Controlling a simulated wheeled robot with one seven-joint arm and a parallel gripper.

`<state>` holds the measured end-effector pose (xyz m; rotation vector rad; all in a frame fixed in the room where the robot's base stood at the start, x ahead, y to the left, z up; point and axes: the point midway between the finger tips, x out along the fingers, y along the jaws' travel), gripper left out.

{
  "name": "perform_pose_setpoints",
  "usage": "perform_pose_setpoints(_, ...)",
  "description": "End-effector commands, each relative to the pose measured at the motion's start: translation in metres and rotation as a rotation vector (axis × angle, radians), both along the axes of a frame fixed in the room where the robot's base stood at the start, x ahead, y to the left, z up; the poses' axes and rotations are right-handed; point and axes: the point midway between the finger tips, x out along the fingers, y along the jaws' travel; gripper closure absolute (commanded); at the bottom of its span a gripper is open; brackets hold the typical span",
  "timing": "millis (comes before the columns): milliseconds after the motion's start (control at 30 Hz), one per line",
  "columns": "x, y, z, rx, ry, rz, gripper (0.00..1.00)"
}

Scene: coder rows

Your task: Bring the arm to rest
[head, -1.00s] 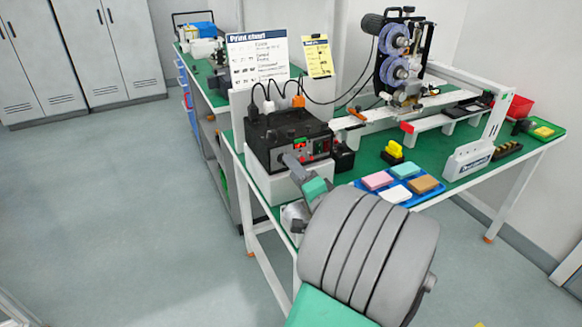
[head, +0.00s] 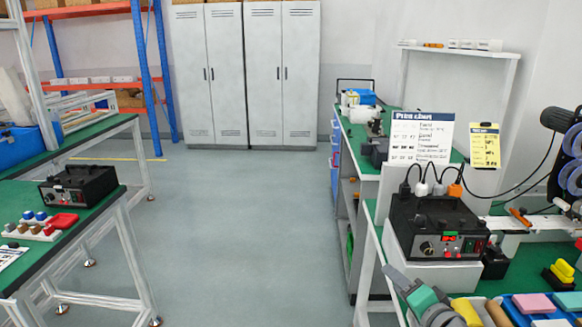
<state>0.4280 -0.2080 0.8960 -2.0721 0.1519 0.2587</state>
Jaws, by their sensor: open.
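The right bench carries a black control box (head: 437,228) with plugs on a white base, a print chart (head: 420,137) and sponges such as a pink one (head: 533,304). Another bench at left holds a second black box (head: 79,187). The grey floor (head: 235,235) between them is clear.

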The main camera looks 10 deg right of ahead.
Motion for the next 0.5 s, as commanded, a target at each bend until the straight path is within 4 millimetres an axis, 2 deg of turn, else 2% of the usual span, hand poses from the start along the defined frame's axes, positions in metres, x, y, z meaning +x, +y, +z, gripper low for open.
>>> perform_pose_setpoints(33, 0.013, 0.035, 0.01, -0.065, 0.098, 0.111, 0.53)
perform_pose_setpoints(100, 0.019, 0.078, 0.003, -0.172, 0.253, 0.254, 0.53)
perform_pose_setpoints(200, 0.011, 0.126, 0.0, -0.331, 0.451, 0.429, 0.53)
perform_pose_setpoints(333, -0.015, 0.17, 0.017, -0.535, 0.664, 0.605, 0.53)
perform_pose_setpoints(500, -0.058, 0.202, 0.055, -0.731, 0.853, 0.739, 0.53)
